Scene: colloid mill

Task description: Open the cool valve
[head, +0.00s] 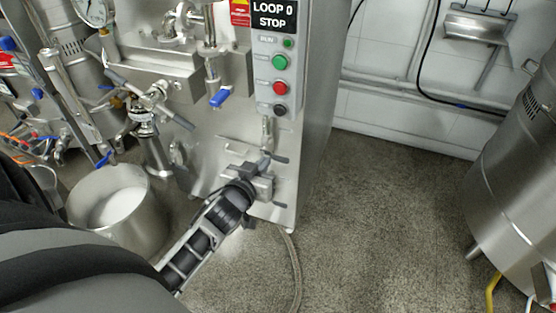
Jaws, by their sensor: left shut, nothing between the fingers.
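My left gripper (265,163) reaches in from the lower left to the lower front of the steel machine (322,95). It is shut with nothing between its fingers. Its tips are at a small metal valve (267,133) on a short upright pipe below the button panel. A short dark lever (279,158) shows beside the tips; I cannot tell whether they touch it. The gripper hides part of the fitting behind it. No label marks this as the cool valve. My right gripper is not in view.
A blue-handled valve (219,98) hangs to the upper left. The button panel (278,75) is above. A steel pot (122,208) with white contents stands at left. A hose (293,262) lies on the floor. A steel vessel (520,165) stands at right; the floor between is clear.

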